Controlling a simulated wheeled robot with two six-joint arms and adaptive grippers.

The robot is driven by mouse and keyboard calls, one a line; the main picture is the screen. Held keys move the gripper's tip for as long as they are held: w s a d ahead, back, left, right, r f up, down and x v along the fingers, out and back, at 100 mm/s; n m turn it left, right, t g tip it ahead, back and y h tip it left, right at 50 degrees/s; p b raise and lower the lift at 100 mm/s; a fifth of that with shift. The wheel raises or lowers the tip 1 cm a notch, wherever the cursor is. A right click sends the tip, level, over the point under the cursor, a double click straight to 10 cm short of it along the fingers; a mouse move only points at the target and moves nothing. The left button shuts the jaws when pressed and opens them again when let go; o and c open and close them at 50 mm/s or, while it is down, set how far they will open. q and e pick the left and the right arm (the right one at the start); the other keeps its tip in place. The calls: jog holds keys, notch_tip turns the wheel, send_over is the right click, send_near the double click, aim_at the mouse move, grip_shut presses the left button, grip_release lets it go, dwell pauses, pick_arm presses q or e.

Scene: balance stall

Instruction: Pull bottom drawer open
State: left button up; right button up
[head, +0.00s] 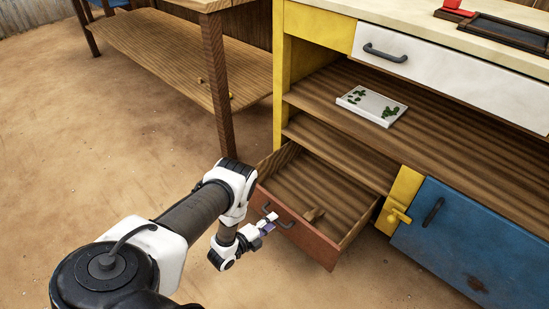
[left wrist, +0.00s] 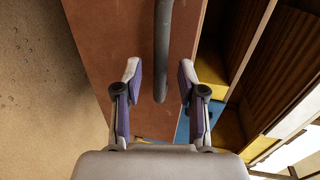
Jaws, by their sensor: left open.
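In the left wrist view the handle (left wrist: 162,50) runs down between the two spread fingertips of the gripper (left wrist: 159,75), with gaps on both sides. The gripper is open. Whether a finger touches the handle elsewhere cannot be told. My right gripper is not in view.
A white drawer (head: 440,75) and a shelf with a white tray (head: 372,106) of green bits are above. A blue door (head: 470,240) with a yellow latch (head: 397,212) is to the right. A wooden table (head: 170,50) stands at the back left. The floor at left is clear.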

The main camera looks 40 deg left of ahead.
pick_arm(q)
jog(key=v, duration=0.9)
jog(key=shift+s, duration=0.2)
jog(key=shift+r, duration=0.1)
